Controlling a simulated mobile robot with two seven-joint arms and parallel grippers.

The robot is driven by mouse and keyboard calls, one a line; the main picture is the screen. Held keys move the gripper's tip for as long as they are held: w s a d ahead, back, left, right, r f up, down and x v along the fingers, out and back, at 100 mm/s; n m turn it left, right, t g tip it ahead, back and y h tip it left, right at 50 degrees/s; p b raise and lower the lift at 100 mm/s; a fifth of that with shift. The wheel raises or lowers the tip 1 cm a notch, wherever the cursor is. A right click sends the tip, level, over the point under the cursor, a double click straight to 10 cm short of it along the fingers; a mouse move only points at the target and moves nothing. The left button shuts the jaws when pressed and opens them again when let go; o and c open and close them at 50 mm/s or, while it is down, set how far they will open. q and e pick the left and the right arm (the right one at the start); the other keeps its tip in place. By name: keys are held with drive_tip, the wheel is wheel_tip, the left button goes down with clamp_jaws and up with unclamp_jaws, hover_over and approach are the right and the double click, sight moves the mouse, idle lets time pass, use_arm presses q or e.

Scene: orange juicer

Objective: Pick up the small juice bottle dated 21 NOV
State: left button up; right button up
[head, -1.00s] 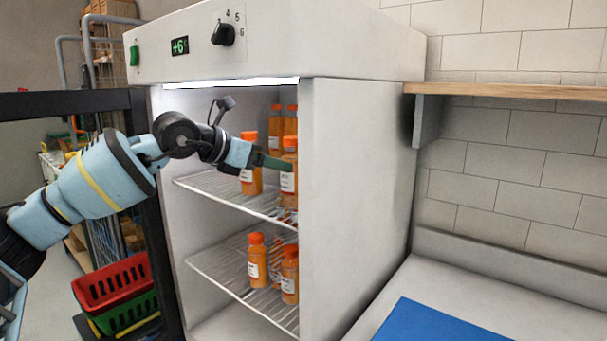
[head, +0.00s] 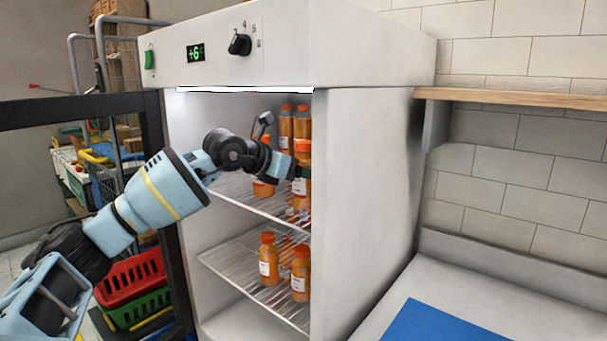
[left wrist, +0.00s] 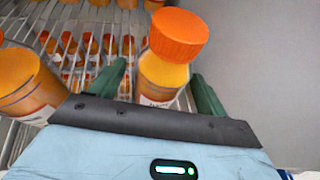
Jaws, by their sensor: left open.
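Several small juice bottles with orange caps and white labels stand in the open fridge; I cannot read any date. One bottle (head: 303,158) stands at the front of the upper shelf (head: 235,190). My left gripper (head: 300,172) is open at this bottle, inside the fridge. In the left wrist view the bottle (left wrist: 162,75) stands between the two green fingers of the left gripper (left wrist: 163,88), and its lower part is hidden by the gripper body. Another bottle (left wrist: 28,85) is just left of the gripper there. My right gripper is not in view.
Two more bottles (head: 285,128) stand behind on the upper shelf, and two (head: 268,258) on the lower shelf. The fridge's right wall (head: 365,190) is close beside the gripper. The open door (head: 160,120) is at the left. A blue mat (head: 440,322) lies on the counter.

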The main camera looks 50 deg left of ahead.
use_arm(q)
drive_tip(key=shift+w+f, duration=0.1)
drive_tip(key=shift+w, duration=0.3)
drive_tip(key=shift+w+d+f, duration=0.1)
drive_tip(key=shift+f, duration=0.05)
drive_tip(key=shift+c, duration=0.5)
drive_tip(key=c, duration=1.2)
drive_tip(key=shift+o, duration=0.2)
